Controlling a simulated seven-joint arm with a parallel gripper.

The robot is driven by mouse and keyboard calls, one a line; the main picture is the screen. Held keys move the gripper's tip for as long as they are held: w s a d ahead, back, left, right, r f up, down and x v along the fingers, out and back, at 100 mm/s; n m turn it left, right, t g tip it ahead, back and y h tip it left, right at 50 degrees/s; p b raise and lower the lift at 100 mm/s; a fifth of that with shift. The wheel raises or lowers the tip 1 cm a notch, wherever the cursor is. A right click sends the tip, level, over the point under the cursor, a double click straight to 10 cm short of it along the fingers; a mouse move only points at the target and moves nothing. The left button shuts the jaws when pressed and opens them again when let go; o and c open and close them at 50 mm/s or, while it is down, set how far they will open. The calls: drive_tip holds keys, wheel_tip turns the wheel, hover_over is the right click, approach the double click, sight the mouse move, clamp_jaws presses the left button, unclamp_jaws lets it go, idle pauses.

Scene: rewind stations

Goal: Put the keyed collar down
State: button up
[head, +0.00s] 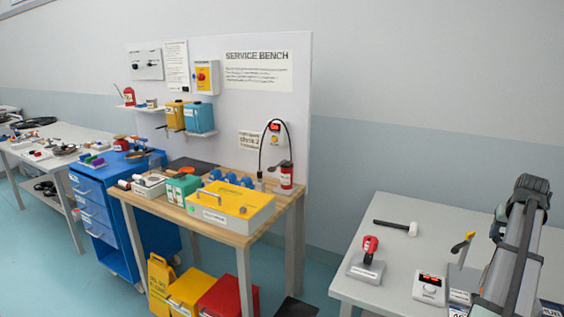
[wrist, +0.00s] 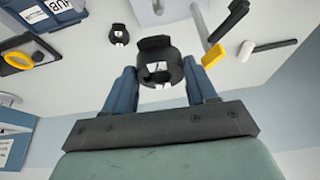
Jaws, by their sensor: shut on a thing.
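The keyed collar (wrist: 172,77) is a black ring with a block on its top edge. In the wrist view it sits between the two blue fingers of my gripper (wrist: 159,75), which is shut on it. The pale table (wrist: 95,75) shows around and beyond it. I cannot tell how far the collar is above the table. A smaller black part (wrist: 119,35), similar in shape, lies apart on the table farther off. In the head view my arm covers the right part of the near table (head: 400,212), and I cannot make out the gripper or the collar there.
The wrist view shows a yellow ring (wrist: 19,58) and a blue bin (wrist: 45,12). Bare tabletop lies between them.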

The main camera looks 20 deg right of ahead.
drive_tip(key=w+a+f+n+y, duration=0.1)
drive_tip(key=w+a+f+n, duration=0.2)
drive_tip(key=a, duration=1.9)
drive_tip(key=w+a+f+n+t+y, duration=0.1)
drive_tip(key=w+a+f+n, duration=0.2)
drive_tip(key=a, duration=2)
drive_tip(key=w+a+f+n+y, duration=0.1)
drive_tip(key=w+a+f+n, duration=0.2)
drive_tip(key=w+a+f, duration=0.6)
drive_tip(key=w+a, duration=0.3)
drive_tip(key=a, duration=0.4)
drive_tip(key=w+a, duration=0.3)
drive_tip(key=a, duration=0.4)
drive_tip(key=shift+n, duration=0.3)
drive_tip(key=shift+d, duration=0.1)
